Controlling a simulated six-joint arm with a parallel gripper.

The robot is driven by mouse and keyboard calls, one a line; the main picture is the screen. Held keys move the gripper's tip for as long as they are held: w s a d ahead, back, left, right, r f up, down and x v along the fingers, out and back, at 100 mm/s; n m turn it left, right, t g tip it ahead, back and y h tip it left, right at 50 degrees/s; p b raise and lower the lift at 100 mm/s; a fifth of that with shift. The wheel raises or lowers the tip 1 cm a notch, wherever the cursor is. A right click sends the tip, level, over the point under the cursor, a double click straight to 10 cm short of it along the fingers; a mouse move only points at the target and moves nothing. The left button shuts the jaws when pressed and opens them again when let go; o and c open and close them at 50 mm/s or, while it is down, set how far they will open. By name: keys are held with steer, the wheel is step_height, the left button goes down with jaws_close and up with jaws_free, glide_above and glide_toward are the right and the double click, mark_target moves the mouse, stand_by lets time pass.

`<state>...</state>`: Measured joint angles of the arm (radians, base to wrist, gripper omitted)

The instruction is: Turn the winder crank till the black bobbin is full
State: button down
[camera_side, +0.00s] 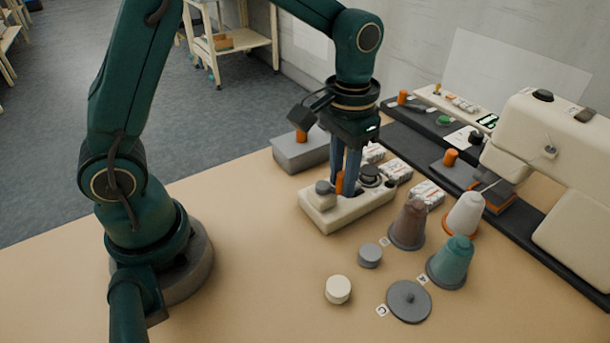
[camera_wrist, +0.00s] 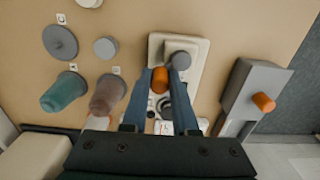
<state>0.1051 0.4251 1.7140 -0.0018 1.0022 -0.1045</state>
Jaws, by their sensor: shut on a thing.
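The winder (camera_side: 345,212) is a cream base on the table, and it also shows in the wrist view (camera_wrist: 158,45). My gripper (camera_side: 343,185) points down over it, its blue fingers closed on the orange crank handle (camera_wrist: 160,80). The handle shows between the fingers in the side view (camera_side: 339,183). A grey round post (camera_side: 323,187) stands at the winder's near end. A dark round part, seemingly the black bobbin (camera_side: 370,172), sits on the other side of the handle. It is partly hidden in the wrist view (camera_wrist: 165,103), and how much thread it holds is unclear.
A grey block (camera_side: 300,152) with an orange knob stands behind the winder. Brown (camera_side: 409,224), white (camera_side: 464,215) and teal (camera_side: 450,262) cones stand to the right. A grey disc (camera_side: 408,301) and two small cylinders lie in front. A cream sewing machine (camera_side: 545,130) fills the right.

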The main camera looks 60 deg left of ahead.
steer(key=shift+s+f, duration=0.1)
steer(key=shift+s, duration=0.1)
steer(key=shift+s+d, duration=0.2)
steer(key=shift+s, duration=0.7)
steer(key=shift+s+a, duration=0.4)
steer(key=shift+s, duration=0.45)
steer(key=shift+s+a, duration=0.4)
steer(key=shift+a, duration=0.4)
